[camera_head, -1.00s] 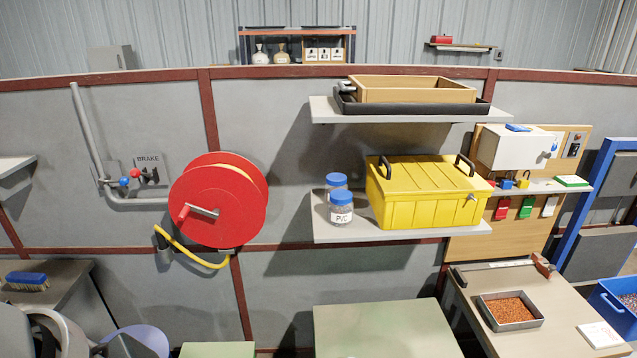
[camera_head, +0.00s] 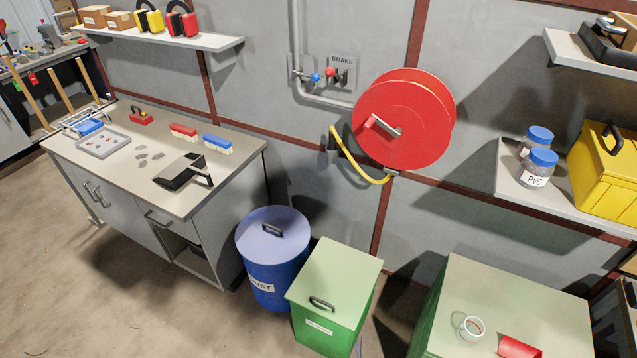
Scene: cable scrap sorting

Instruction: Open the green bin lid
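The green bin (camera_head: 324,328) stands on the floor at the lower middle of the head view. Its pale green lid (camera_head: 334,278) lies flat on top and is shut. A dark handle (camera_head: 322,304) sits near the lid's front edge, above a white label (camera_head: 319,327) whose text is too small to read. Neither of my grippers is in view.
A blue round bin (camera_head: 272,256) with a handled lid stands close on the left. A larger green cabinet (camera_head: 510,300) stands on the right, with a clear cup (camera_head: 472,328) and a red object (camera_head: 519,347) on top. Floor (camera_head: 180,318) in front is clear.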

